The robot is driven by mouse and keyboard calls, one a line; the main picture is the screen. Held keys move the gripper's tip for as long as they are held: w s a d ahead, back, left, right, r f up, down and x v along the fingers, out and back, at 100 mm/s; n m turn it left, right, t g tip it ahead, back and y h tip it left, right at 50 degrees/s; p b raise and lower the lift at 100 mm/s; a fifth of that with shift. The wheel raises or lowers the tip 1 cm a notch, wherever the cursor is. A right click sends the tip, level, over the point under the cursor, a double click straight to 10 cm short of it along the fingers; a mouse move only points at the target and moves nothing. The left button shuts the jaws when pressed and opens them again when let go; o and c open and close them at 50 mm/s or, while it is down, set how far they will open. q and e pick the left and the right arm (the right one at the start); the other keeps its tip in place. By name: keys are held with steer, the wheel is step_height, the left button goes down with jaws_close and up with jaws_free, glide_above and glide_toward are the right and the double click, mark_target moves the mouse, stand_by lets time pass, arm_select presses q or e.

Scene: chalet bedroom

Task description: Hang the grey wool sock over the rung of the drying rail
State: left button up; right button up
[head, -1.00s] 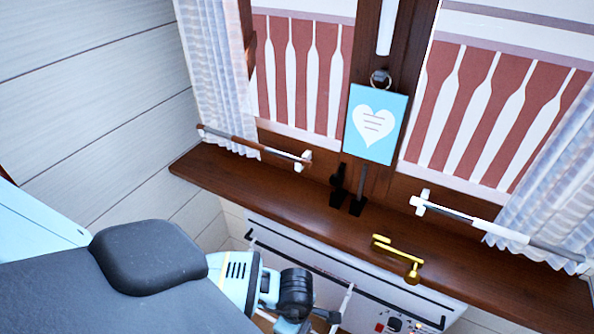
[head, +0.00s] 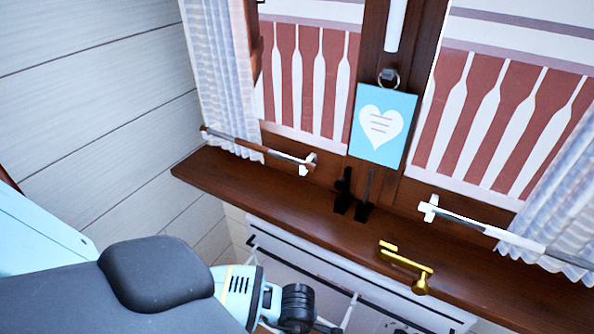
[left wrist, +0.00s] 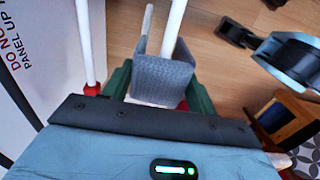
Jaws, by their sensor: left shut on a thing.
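The grey wool sock (left wrist: 165,80) shows in the left wrist view as a folded, ribbed grey piece between the green fingers of my left gripper (left wrist: 158,92). The gripper is shut on it. A white rung of the drying rail (left wrist: 176,28) runs from the top of that view down to the sock; I cannot tell whether the sock lies over it or only beside it. A second white bar (left wrist: 85,45) stands at the left. In the head view a white bar (head: 349,312) shows at the bottom, while the left gripper and sock are out of sight. My right gripper is not in view.
A wooden window sill (head: 300,215) with a brass handle (head: 405,262) lies above a white panel (head: 300,262). A blue heart card (head: 383,125) hangs at the window. The left wrist view shows wooden floor (left wrist: 225,60) and a white panel with lettering (left wrist: 35,45).

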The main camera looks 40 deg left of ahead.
arm_select(q)
steer(key=o, duration=1.1)
steer(key=shift+c, duration=0.2)
steer(key=shift+r, duration=0.1)
step_height(320, 180, up, 7)
steer(key=shift+f+p, duration=0.1)
steer(key=shift+p, duration=0.45)
steer(key=shift+r, duration=0.45)
